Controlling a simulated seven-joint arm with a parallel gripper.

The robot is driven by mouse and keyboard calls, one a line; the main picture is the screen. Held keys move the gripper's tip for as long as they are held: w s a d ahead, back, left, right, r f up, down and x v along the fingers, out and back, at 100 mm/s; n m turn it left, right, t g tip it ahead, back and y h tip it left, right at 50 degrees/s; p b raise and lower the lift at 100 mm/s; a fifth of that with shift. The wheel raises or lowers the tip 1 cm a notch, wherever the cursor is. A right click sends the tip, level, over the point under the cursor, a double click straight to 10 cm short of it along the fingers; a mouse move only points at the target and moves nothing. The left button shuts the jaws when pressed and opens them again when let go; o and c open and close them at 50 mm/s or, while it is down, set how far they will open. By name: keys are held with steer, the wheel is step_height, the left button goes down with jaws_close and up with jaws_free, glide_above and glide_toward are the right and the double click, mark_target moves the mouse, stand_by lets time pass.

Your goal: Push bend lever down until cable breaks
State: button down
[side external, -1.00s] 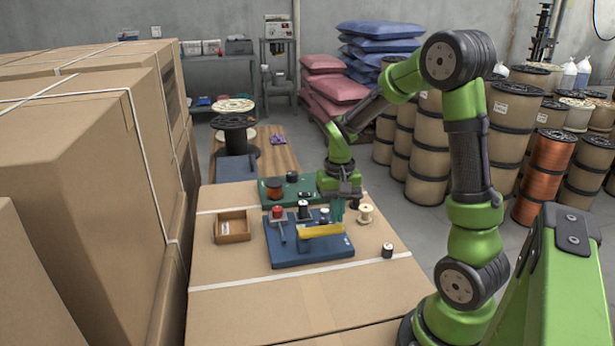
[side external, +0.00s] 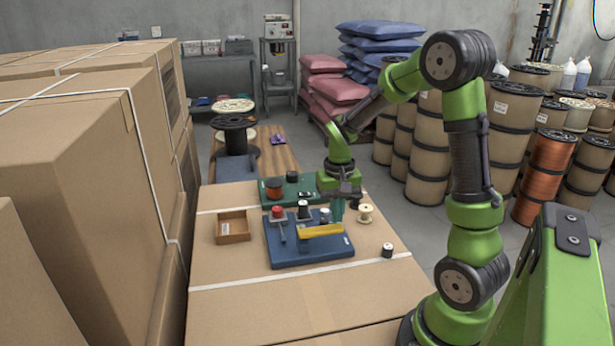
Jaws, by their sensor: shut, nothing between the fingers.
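A blue bending device (side external: 285,255) lies on the cardboard-topped surface. A yellow bar (side external: 320,231), which looks like the bend lever, lies nearly level across its right half. My gripper (side external: 337,213) points down just behind the right end of the yellow bar. Its teal fingers are shut with nothing between them. I cannot tell whether the fingertips touch the bar. A red-topped post with a grey handle (side external: 280,229) and a dark spool with a white top (side external: 303,209) stand on the device's left and back. The cable is too small to make out.
An open cardboard box (side external: 233,238) sits left of the device. A green board with small spools (side external: 272,205) lies behind it. A pale spool (side external: 365,214) and a small dark spool (side external: 387,250) stand to the right. The front of the cardboard surface (side external: 270,310) is clear.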

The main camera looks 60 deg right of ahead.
mark_target(336, 227)
steer(key=shift+f, duration=1.9)
steer(key=shift+w+r, duration=0.1)
steer(key=shift+r, duration=0.05)
stand_by(0.5)
steer(key=shift+r, duration=3.7)
